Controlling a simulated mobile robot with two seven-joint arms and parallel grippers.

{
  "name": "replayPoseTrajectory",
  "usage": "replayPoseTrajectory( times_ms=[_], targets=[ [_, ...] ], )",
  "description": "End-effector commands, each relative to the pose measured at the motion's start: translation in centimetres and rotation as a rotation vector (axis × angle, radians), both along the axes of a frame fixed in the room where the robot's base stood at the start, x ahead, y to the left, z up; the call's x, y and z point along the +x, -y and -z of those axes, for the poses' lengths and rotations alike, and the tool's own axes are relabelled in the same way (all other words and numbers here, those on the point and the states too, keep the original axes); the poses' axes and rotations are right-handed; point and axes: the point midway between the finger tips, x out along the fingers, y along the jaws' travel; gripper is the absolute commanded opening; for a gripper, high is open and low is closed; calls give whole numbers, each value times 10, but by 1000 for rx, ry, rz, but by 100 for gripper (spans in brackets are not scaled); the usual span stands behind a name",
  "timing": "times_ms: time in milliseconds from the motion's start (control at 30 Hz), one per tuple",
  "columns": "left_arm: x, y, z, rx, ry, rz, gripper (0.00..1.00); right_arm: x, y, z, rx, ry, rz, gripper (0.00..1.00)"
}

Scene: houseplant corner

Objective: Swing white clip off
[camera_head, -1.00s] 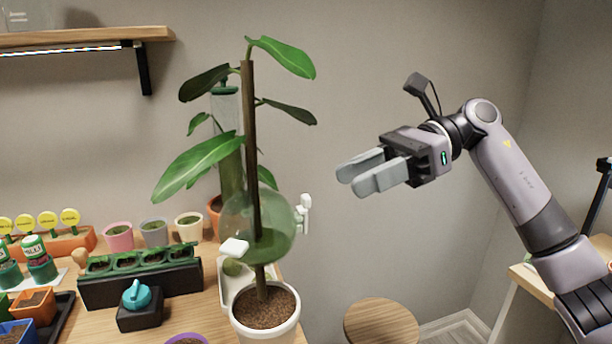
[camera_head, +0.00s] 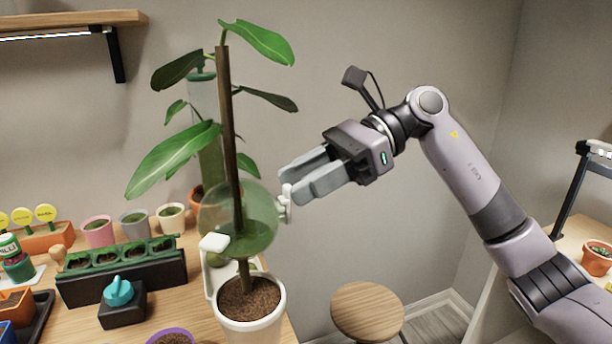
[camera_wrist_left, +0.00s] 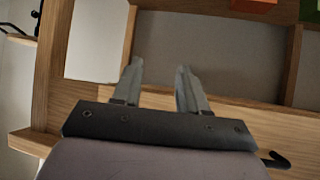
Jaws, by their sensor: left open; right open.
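A clear greenish ball (camera_head: 215,208) surrounds the brown stem of the tall potted plant (camera_head: 228,130). A white clip (camera_head: 284,204) sits at the ball's right side, and a white block (camera_head: 214,243) sits at its lower left front. My right gripper (camera_head: 293,184) is open, with its fingertips pointing left close to the white clip. The fingers partly overlap the clip's edge in the picture; I cannot tell whether they touch. My left gripper (camera_wrist_left: 158,68) is open and empty in the left wrist view, near wooden framing.
The plant stands in a white pot (camera_head: 253,320) at the table's right edge. A black seedling tray (camera_head: 120,282) and a teal-knobbed box (camera_head: 122,305) are to its left. A round wooden stool (camera_head: 367,312) stands at lower right.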

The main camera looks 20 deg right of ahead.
Motion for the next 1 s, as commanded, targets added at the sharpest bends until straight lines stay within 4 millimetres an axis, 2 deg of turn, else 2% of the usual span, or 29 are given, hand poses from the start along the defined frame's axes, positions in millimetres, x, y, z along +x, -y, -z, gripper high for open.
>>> replayPoseTrajectory(
  times_ms=[67,100,200,567,767,1000],
  targets=[
    [0,0,0,1,0,-1,43,0,0,0,0,0,0,43],
    [0,0,0,1,0,-1,43,0,0,0,0,0,0,30],
    [0,0,0,1,0,-1,43,0,0,0,0,0,0,0],
    [0,0,10,-2,-2,-2,43,0,3,4,29,-2,2,0],
    [0,2,30,-14,-15,-4,43,1,8,11,122,-7,2,0],
    [4,14,58,-43,-23,8,43,1,18,22,315,-11,1,0]
  ],
)
